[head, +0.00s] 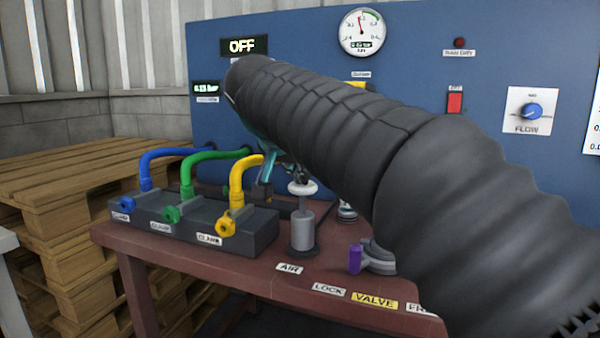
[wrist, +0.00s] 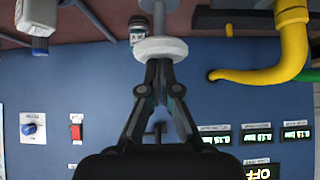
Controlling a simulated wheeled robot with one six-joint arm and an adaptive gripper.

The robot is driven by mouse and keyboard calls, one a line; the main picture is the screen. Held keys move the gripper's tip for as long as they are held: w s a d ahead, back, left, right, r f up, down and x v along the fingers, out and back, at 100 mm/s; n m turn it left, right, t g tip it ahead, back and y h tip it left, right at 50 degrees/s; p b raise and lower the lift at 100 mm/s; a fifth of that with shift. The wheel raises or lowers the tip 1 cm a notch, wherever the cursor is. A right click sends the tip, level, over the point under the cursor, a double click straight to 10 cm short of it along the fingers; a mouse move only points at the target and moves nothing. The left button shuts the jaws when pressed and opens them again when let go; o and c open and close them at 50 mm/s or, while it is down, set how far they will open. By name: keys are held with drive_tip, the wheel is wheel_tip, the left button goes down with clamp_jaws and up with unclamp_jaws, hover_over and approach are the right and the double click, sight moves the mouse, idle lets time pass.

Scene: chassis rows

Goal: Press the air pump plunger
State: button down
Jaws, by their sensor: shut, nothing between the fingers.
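The air pump (head: 303,232) is a grey upright cylinder behind the AIR label on the red-brown bench. Its plunger has a white round cap (head: 302,188) on a thin rod, standing above the cylinder. The cap also shows in the wrist view (wrist: 160,49), right at the fingertips. My gripper (head: 299,178) is shut and empty, with its fingertips at the top of the cap. In the wrist view my gripper (wrist: 159,64) covers part of the cap's edge. I cannot tell whether it touches the cap or sits just above it. My arm hides much of the panel behind.
Left of the pump is a dark block (head: 190,228) with blue, green and yellow hoses (head: 237,180). Right of it are a purple-handled part (head: 355,258) and the LOCK and VALVE labels. The blue panel (head: 290,35) stands behind, with a dial gauge (head: 362,34) and OFF display (head: 242,46).

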sight(298, 193)
drive_tip(key=shift+f+b, duration=1.55)
drive_tip(key=shift+f, duration=0.75)
wheel_tip(298, 193, up, 5)
drive_tip(key=p, duration=0.3)
drive_tip(key=shift+f+p, duration=0.2)
drive_tip(key=shift+p, duration=0.2)
drive_tip(key=v, duration=1)
